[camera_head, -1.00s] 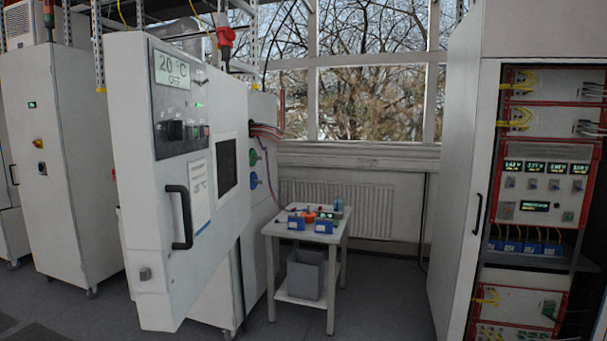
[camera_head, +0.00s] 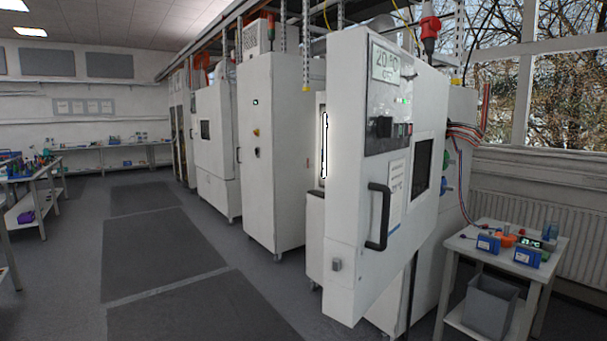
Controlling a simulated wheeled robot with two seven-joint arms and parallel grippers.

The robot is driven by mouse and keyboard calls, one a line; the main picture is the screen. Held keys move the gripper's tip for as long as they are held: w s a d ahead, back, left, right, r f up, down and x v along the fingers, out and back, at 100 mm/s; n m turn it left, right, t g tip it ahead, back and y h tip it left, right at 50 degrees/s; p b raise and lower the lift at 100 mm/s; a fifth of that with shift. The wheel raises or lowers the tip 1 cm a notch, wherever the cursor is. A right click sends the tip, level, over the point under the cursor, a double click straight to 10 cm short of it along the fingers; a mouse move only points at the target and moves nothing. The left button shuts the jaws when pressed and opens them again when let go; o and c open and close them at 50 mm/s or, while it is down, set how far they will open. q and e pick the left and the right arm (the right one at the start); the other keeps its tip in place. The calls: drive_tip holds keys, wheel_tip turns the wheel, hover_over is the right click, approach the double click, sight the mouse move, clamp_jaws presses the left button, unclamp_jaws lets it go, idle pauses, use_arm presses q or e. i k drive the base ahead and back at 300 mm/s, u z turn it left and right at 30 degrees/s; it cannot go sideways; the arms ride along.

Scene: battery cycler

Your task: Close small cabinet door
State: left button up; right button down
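The small cabinet's door (camera_head: 345,190) is white and stands open, swung out toward me at the right of centre. Its outer face carries a 20 °C display, a control panel, a dark window and a black bar handle (camera_head: 378,217). A bright lit strip of the cabinet interior (camera_head: 323,145) shows to the left of the door edge. Much of the cabinet body is hidden behind the door. Neither of my grippers is in view.
A small white table (camera_head: 456,242) with blue boxes stands right of the door, a grey bin (camera_head: 490,305) under it. Another tall white cabinet (camera_head: 278,155) stands behind to the left. Dark floor mats (camera_head: 165,250) lie in the open aisle, with a workbench (camera_head: 40,200) at far left.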

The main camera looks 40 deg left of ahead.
sight(360, 261)
drive_tip(key=u, duration=0.7)
drive_tip(key=i, duration=1.65)
drive_tip(key=u, duration=2.2)
drive_tip(key=k, duration=1.2)
drive_tip(key=z, duration=2.05)
